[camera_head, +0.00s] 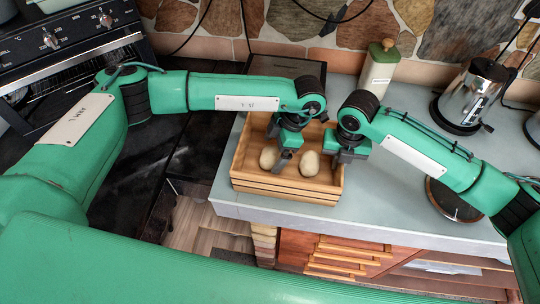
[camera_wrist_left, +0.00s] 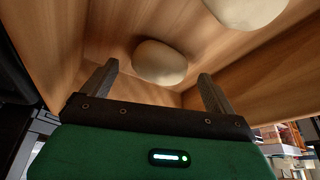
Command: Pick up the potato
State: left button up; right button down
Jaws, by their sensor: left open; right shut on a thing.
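Two pale, potato-like ovals lie in a wooden crate (camera_head: 285,192) on the counter: a left potato (camera_head: 268,157) and a right potato (camera_head: 310,163). My left gripper (camera_head: 283,156) is open and reaches down into the crate close beside the left potato. In the left wrist view its two fingers (camera_wrist_left: 158,86) stand apart, with one potato (camera_wrist_left: 160,62) beyond and between them, and a second potato (camera_wrist_left: 245,10) at the top edge. My right gripper (camera_head: 342,156) is at the crate's right wall and appears shut on it; its fingertips are partly hidden.
A metal and glass kettle (camera_head: 470,95) stands at the right back. A dark round item (camera_head: 452,203) lies under my right arm. The counter (camera_head: 390,200) is clear right of the crate. A stove (camera_head: 70,45) is at the left.

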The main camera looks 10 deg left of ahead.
aim_at(271, 152)
pick_arm(q)
jog(key=shift+x, duration=1.25)
jog(key=c, duration=1.1)
jog(key=shift+w+r, duration=0.1)
jog(key=shift+r, duration=0.1)
notch_tip(271, 152, up, 10)
jog(key=shift+f, duration=0.15)
pick_arm(e)
jog(key=c, duration=1.5)
grip_release()
jog(key=shift+r, duration=0.1)
